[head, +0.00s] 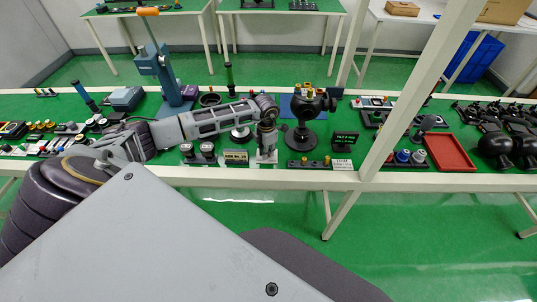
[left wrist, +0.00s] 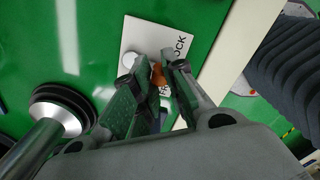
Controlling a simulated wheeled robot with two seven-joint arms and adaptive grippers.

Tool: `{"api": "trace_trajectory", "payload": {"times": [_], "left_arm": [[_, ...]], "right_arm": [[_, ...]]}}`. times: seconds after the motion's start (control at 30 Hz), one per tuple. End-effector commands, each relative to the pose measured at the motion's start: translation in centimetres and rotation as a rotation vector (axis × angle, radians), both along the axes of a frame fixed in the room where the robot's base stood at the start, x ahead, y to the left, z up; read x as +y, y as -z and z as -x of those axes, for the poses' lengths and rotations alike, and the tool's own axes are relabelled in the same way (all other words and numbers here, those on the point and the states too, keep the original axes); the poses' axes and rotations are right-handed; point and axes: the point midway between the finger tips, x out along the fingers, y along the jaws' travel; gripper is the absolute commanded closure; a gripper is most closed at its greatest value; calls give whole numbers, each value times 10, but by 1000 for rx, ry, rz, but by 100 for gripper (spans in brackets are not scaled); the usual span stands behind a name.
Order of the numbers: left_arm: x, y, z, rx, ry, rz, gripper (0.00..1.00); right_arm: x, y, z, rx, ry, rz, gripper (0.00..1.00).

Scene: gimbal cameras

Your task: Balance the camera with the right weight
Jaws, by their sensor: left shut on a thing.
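My left gripper (head: 267,152) reaches down to the green bench near its front edge. In the left wrist view its two fingers (left wrist: 152,76) are closed on a small copper-orange piece (left wrist: 158,74), mostly hidden by the fingers. They are over a white card (left wrist: 150,38) with black lettering that ends in "OCK". A black gimbal (head: 306,106) on a round base stands just right of the gripper. I cannot clearly make out its camera. A black rack (head: 306,163) with small brass-coloured pieces lies in front of the gimbal. My right gripper is not in view.
A black sign with green text (head: 345,139) stands right of the gimbal. A red tray (head: 449,152) lies farther right. A blue press (head: 160,68) stands at the left. A white frame post (head: 412,95) crosses in front of the bench. Small parts crowd the bench.

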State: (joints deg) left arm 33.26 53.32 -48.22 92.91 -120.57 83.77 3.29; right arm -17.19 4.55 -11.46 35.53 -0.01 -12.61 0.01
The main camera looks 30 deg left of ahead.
Motion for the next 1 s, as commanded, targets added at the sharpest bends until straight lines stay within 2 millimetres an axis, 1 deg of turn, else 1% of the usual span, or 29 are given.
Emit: {"api": "trace_trajectory", "payload": {"times": [0.03,0.17,0.4,0.6,0.8,1.0], "left_arm": [[3,2,0,-4,37,-3,100],[6,2,1,-3,145,-2,100],[12,2,3,-2,325,-2,100],[15,1,4,-2,437,-1,100],[17,0,4,-2,498,-1,100],[18,-1,4,-1,518,0,100]], "right_arm": [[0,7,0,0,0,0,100],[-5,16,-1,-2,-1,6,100],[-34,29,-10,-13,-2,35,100],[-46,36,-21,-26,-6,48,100],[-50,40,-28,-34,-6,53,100],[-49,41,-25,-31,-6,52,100]]}}
